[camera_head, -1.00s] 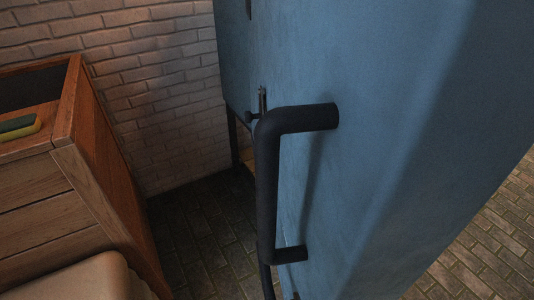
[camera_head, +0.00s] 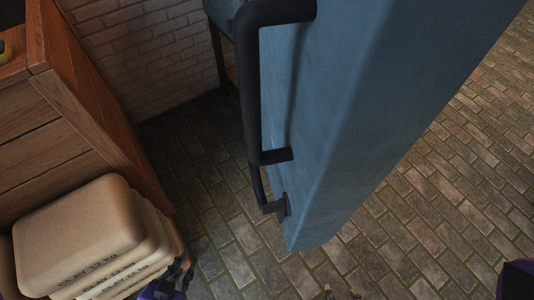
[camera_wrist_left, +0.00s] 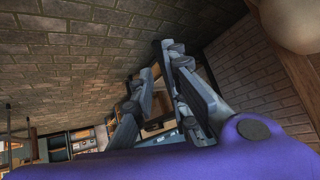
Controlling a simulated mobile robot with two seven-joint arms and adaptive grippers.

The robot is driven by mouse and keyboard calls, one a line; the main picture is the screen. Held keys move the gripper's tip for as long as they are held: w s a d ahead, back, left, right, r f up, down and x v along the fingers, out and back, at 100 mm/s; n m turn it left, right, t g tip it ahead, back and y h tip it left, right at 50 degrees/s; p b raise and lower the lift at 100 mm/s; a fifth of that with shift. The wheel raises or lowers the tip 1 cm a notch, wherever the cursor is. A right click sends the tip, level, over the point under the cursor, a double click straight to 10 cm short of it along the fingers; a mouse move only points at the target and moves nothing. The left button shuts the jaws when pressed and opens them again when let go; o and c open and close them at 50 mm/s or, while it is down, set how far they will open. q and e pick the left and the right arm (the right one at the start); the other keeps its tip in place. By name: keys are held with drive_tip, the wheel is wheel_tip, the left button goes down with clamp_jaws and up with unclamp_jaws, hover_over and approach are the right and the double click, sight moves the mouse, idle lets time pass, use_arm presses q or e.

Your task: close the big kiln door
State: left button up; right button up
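The big kiln door (camera_head: 370,90) is a thick blue slab that stands open, reaching from the top of the head view toward its lower middle. A black bar handle (camera_head: 251,90) is fixed to its left face, with a second, smaller dark handle or latch (camera_head: 272,205) below it. My left gripper (camera_head: 178,272) is low in the head view, left of and apart from the door. In the left wrist view its grey fingers (camera_wrist_left: 160,80) are spread with nothing between them. Only a dark tip at the bottom edge and a purple part at the lower right suggest my right arm.
A wooden cabinet (camera_head: 60,120) stands on the left. A stack of beige clay bags (camera_head: 85,235) lies in front of it, close to my left gripper. A white brick wall (camera_head: 140,55) is behind. The brick floor (camera_head: 430,190) right of the door is clear.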

sight(288, 168)
use_arm(q)
drive_tip(key=w+r+m+h, duration=0.1)
drive_tip(key=w+r, duration=0.1)
drive_tip(key=w, duration=0.1)
drive_tip(key=w+r+m+t, duration=0.1)
drive_tip(key=w+r, duration=0.1)
drive_tip(key=r, duration=0.1)
drive_tip(key=w+r+m+t+h+p, duration=0.1)
drive_tip(key=w+r, duration=0.2)
drive_tip(key=shift+w+d+m+h, duration=0.3)
drive_tip(key=shift+d, duration=0.05)
clamp_jaws()
drive_tip(key=w+d+r+m+h+p, duration=0.25)
drive_tip(key=w+r+m+h, duration=0.3)
drive_tip(key=r, duration=0.65)
drive_tip(key=s+d+r+m+g+h, duration=0.1)
drive_tip(key=s+d+r+g+h, duration=0.25)
drive_tip(key=r, duration=0.45)
drive_tip(key=s+d+r+m+g+h, duration=0.1)
drive_tip(key=s+d+r+g+h, duration=0.25)
drive_tip(key=r, duration=0.45)
drive_tip(key=shift+g+h, duration=0.3)
drive_tip(key=shift+h, duration=0.15)
drive_tip(key=d, duration=0.3)
drive_tip(key=w+d+p, duration=0.1)
drive_tip(key=d, duration=0.3)
drive_tip(key=w+d, duration=0.1)
drive_tip(key=d, duration=0.3)
drive_tip(key=shift+d, duration=0.5)
